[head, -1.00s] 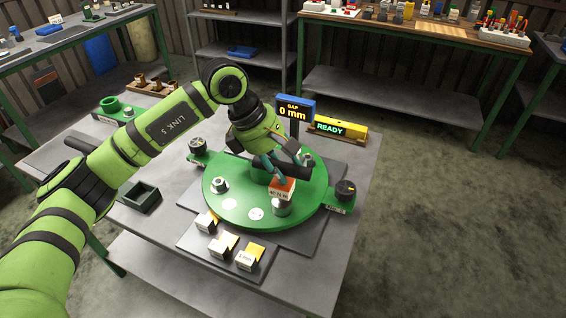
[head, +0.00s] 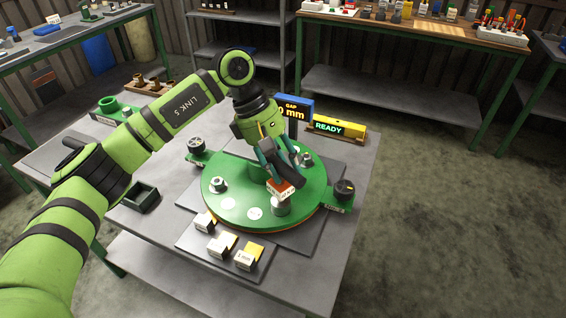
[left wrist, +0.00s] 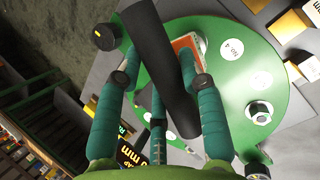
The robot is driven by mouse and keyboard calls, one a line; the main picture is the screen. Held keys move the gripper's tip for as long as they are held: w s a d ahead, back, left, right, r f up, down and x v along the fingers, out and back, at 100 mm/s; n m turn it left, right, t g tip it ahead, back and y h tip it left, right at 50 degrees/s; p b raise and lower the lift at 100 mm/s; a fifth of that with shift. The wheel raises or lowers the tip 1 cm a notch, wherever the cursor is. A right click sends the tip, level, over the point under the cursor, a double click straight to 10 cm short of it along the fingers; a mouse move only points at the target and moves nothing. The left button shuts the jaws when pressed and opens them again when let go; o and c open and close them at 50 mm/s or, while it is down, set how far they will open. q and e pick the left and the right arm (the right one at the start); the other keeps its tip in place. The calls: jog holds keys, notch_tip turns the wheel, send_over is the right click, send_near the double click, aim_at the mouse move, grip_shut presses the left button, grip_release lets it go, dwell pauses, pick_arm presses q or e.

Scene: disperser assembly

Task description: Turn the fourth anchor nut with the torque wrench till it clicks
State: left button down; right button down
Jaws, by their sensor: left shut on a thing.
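The torque wrench, with a black handle (left wrist: 160,65) and an orange-and-white head (head: 281,189), is in my left gripper (head: 282,163). In the left wrist view the teal fingers of my left gripper (left wrist: 158,85) close around the handle. The wrench head sits over a grey anchor nut (head: 280,207) at the front right of the round green plate (head: 240,212). The contact between wrench and nut is hidden. A white disc marked no. 4 (left wrist: 233,49) lies on the plate near the head. My right gripper is out of view.
Other nuts stand on the plate at the left (head: 218,185) and back right. Black knobs (head: 345,188) flank it. Gap blocks (head: 222,246) lie in front. A gap display (head: 294,107) and a yellow READY unit (head: 340,128) stand behind. A small dark tray (head: 140,197) sits left.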

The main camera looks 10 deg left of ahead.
pick_arm(q)
jog(key=shift+n+b, duration=0.3)
jog(key=shift+r, duration=0.1)
jog(key=shift+r, duration=0.1)
